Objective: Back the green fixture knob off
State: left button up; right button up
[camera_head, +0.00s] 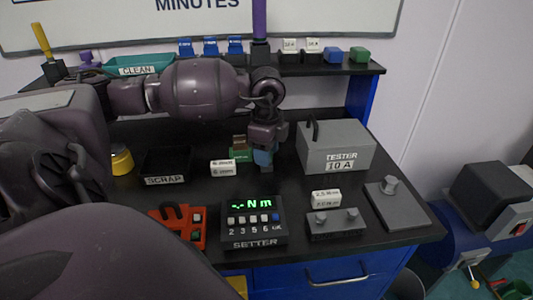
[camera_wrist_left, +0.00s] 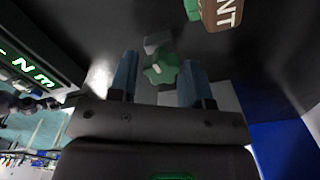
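The green fixture knob (camera_wrist_left: 160,68) shows in the left wrist view, with a lobed rim and a white mark on its face. A grey block (camera_wrist_left: 157,42) sits just beyond it. My left gripper (camera_wrist_left: 160,75) has its two blue fingers apart, one on each side of the knob, with visible gaps between them and the knob. In the head view my left gripper (camera_head: 263,158) points down at the bench beside a green fixture part (camera_head: 240,154). The knob itself is hidden or cannot be made out there. My right gripper is not in view.
A brown labelled block (camera_wrist_left: 222,14) is close by in the wrist view. The setter (camera_head: 254,222) with a green display stands in front, the tester box (camera_head: 335,148) to the right, the scrap tray (camera_head: 165,166) to the left. White labelled blocks (camera_head: 222,168) stand nearby.

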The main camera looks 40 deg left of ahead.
pick_arm(q)
jog(key=shift+o, duration=0.5)
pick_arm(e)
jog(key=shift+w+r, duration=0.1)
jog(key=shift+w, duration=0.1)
pick_arm(q)
jog(key=shift+r, duration=0.1)
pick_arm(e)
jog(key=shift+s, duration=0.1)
pick_arm(q)
jog(key=shift+m, duration=0.8)
jog(key=m+b, duration=0.1)
jog(key=m, duration=0.1)
jog(key=shift+m, duration=0.3)
jog(key=m+b, duration=0.1)
jog(key=m, duration=0.2)
jog(key=shift+m, duration=1)
jog(key=m+b, duration=0.1)
jog(key=m, duration=0.2)
jog(key=shift+m, duration=1)
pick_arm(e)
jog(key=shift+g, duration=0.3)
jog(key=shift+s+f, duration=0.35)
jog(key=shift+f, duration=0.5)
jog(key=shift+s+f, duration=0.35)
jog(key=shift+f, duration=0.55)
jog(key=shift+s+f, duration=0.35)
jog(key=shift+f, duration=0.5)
